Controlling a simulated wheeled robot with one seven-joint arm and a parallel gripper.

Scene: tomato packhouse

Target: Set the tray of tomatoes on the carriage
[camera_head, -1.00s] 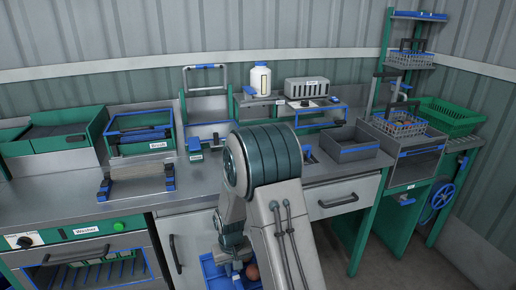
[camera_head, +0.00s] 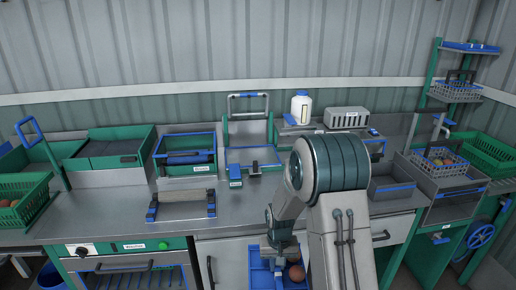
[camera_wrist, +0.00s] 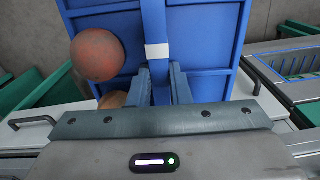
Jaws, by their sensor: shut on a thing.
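My gripper (camera_wrist: 161,80) is shut on the central bar of a blue tray (camera_wrist: 215,50), a bar with a white band. One reddish tomato (camera_wrist: 97,55) lies in the tray left of the bar. A second tomato (camera_wrist: 114,99) is partly hidden behind my gripper. In the head view the tray (camera_head: 262,278) hangs low in front of the counter's cabinets, with one tomato (camera_head: 297,272) showing; my arm hides part of it. A low stand with an upright grey frame (camera_head: 250,143) is at the counter's back; I cannot tell if it is the carriage.
A green crate of tomatoes (camera_head: 22,208) stands at the left. A roller stand (camera_head: 182,206) sits on the counter (camera_head: 110,215). A grey open bin (camera_head: 393,187) and a rack with wire baskets (camera_head: 440,160) stand at the right. Bare counter lies around the roller stand.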

